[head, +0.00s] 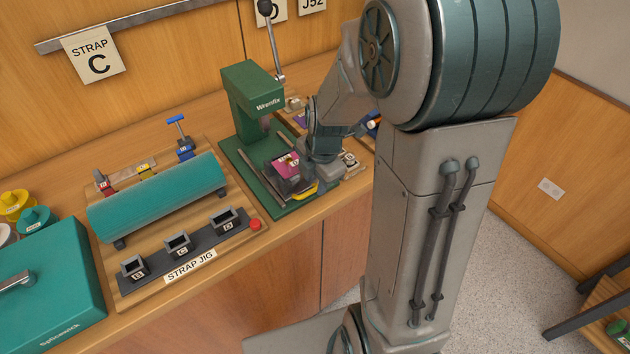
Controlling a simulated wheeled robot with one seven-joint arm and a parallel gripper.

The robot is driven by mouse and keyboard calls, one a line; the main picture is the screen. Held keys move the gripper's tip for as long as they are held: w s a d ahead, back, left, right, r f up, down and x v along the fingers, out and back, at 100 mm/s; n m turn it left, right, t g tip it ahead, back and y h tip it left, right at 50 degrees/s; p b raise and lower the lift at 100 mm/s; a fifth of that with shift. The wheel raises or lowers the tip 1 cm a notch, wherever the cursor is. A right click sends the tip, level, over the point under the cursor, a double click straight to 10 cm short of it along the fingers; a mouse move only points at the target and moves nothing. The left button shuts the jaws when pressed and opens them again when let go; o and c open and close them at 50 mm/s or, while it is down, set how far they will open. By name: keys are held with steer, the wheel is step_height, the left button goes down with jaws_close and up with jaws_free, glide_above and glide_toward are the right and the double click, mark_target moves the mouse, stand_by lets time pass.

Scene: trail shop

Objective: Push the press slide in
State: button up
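The press (251,92) is a green stand with a green base plate, in the middle of the bench in the head view. Its slide (289,179) sits low at the front of the press, with a pink piece (286,164) on it and a yellow part at its front right. My gripper (312,180) is down at the right front of the slide, close against it. I cannot tell whether it touches. The fingers are small and mostly hidden by the wrist, so open or shut does not show. The press lever (273,40) stands up at the back.
A strap jig (190,262) with a teal roll (158,196) and several small blocks lies left of the press. A teal box (48,291) stands at the far left beside coloured round items. Small parts lie behind my wrist. The bench front edge is close to the press base.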

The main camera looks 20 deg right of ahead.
steer(key=shift+w+f, duration=0.2)
steer(key=shift+f, duration=0.85)
